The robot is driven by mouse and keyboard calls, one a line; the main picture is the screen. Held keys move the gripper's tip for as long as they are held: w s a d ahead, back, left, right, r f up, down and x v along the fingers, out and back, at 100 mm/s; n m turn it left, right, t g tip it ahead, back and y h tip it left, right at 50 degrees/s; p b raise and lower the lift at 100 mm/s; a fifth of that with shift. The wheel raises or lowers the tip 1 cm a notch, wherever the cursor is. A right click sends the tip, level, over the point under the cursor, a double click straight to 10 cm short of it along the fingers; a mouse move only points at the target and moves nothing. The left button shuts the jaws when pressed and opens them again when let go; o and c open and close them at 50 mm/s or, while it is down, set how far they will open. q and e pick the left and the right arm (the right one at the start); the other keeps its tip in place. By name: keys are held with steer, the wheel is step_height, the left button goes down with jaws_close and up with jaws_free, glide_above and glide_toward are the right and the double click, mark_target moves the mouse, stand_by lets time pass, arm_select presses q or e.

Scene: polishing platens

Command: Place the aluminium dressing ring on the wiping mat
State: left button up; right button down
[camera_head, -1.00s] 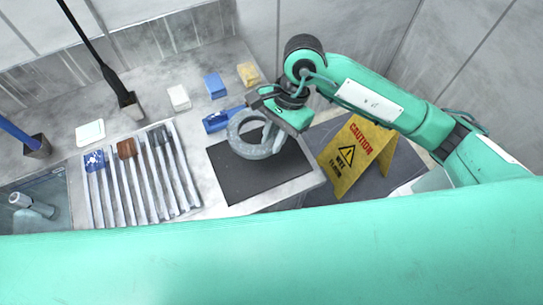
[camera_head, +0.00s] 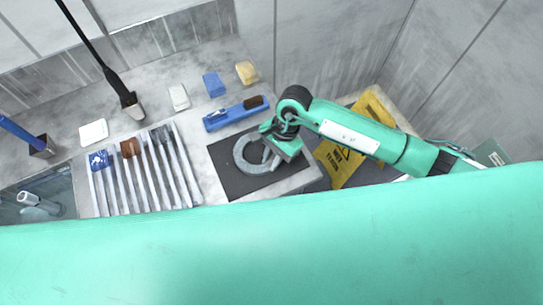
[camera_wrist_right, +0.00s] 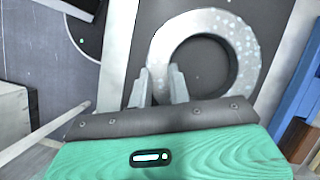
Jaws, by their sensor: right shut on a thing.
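The aluminium dressing ring (camera_head: 246,158) is a thick grey ring over the dark wiping mat (camera_head: 227,184), near the mat's middle. It looks flat and level, at or just above the mat; I cannot tell whether it touches. My right gripper (camera_head: 270,157) is shut on the ring's right side in the head view. In the right wrist view the ring (camera_wrist_right: 240,60) shows a speckled, wet-looking surface, and the fingers (camera_wrist_right: 160,85) of my right gripper sit across its near-left wall. My left gripper is not in view.
A blue tool with a brown block (camera_head: 236,114) lies just behind the mat. White, blue and yellow blocks (camera_head: 246,72) line the back. A yellow caution sign (camera_head: 335,165) stands right of the counter.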

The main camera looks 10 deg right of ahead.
steer(key=shift+f, duration=0.15)
steer(key=c, duration=1.3)
jaws_free()
